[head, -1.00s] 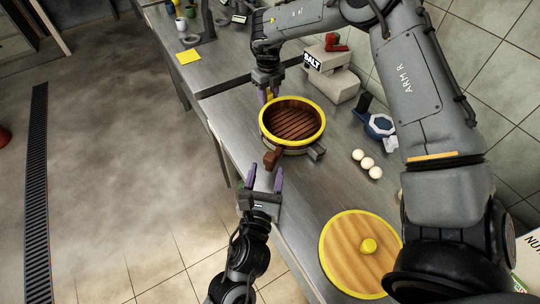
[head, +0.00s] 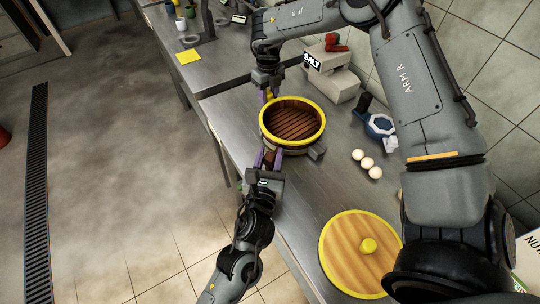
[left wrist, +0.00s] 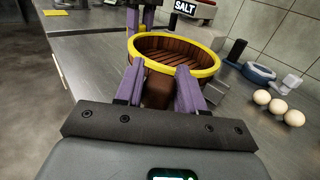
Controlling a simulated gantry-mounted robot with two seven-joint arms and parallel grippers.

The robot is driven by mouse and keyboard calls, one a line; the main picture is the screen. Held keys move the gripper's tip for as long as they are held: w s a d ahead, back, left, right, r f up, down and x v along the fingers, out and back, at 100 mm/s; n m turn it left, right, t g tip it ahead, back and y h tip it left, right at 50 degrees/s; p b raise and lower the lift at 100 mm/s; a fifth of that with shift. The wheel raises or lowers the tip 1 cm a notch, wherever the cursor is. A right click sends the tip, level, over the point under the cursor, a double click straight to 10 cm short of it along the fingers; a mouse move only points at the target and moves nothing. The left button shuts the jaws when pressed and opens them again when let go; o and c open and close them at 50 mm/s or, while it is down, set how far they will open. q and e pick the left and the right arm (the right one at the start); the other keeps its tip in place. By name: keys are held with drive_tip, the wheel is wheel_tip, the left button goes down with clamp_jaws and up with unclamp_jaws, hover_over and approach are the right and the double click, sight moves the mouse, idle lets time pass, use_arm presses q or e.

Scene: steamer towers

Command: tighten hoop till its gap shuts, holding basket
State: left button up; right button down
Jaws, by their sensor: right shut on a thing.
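The round basket (head: 296,124) has a yellow rim and brown slats inside and stands on the steel counter. A brown block sticks out from its near side, and a grey block (head: 317,153) juts out to the right of it. The hoop's gap is hard to make out. My left gripper (head: 269,158) is open with its purple fingers on either side of the brown block, which also shows between them in the left wrist view (left wrist: 158,92). My right gripper (head: 270,96) is shut at the basket's far left edge on a small yellow part of it; the contact is mostly hidden.
A wooden lid (head: 350,262) with yellow rim and knob lies at the front right. Several white balls (head: 367,163), a blue-and-white item (head: 379,125) and a salt box (head: 325,64) stand right and behind. The counter's left edge is near my left gripper.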

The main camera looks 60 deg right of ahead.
use_arm(q)
clamp_jaws()
drive_tip(key=shift+s+d+n+t+y, duration=0.15)
drive_tip(key=shift+s+n+t+y, duration=0.3)
drive_tip(key=shift+n+t, duration=0.4)
drive_tip(key=shift+s+d+n+t+y, duration=0.1)
drive_tip(key=shift+s+n+t+y, duration=0.35)
drive_tip(key=shift+t, duration=0.7)
drive_tip(key=shift+w, duration=0.1)
drive_tip(key=o, duration=0.6)
unclamp_jaws()
drive_tip(key=shift+c, duration=0.2)
drive_tip(key=shift+a, duration=0.1)
